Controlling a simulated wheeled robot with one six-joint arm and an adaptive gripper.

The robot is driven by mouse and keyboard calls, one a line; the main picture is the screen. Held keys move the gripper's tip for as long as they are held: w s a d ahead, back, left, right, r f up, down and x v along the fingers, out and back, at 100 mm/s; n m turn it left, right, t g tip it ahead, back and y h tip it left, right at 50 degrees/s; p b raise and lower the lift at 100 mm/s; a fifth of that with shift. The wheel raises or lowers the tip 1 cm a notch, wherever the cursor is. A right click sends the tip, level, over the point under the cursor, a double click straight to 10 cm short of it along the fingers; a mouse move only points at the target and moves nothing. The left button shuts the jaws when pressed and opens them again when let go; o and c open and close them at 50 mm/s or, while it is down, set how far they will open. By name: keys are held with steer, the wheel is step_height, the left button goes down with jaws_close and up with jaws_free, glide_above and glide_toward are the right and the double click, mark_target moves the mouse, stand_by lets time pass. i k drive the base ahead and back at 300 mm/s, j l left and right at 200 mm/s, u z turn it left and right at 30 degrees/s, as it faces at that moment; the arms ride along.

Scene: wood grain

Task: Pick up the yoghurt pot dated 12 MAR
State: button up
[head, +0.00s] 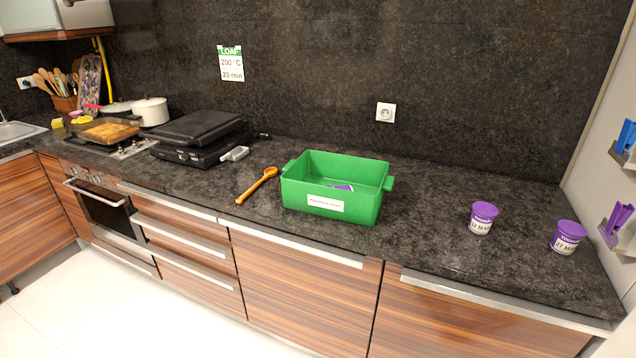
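Two small yoghurt pots with purple lids and white date labels stand upright on the dark worktop at the right. The left pot (481,218) reads "12 MA", with the end of its label cut off by the curve. The right pot (567,238) appears to read "27 MA". A green crate (334,205) stands to their left. Something purple and white (342,188) lies inside it, mostly hidden by the front wall. My gripper is not in view.
A wooden spoon (257,185) lies left of the crate, near a closed black grill (203,135). The dark worktop (425,225) is clear between crate and pots. Blue (626,137) and purple (617,218) items hang on the right wall.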

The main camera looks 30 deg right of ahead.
mark_target(484, 213)
steer(key=z, duration=1.25)
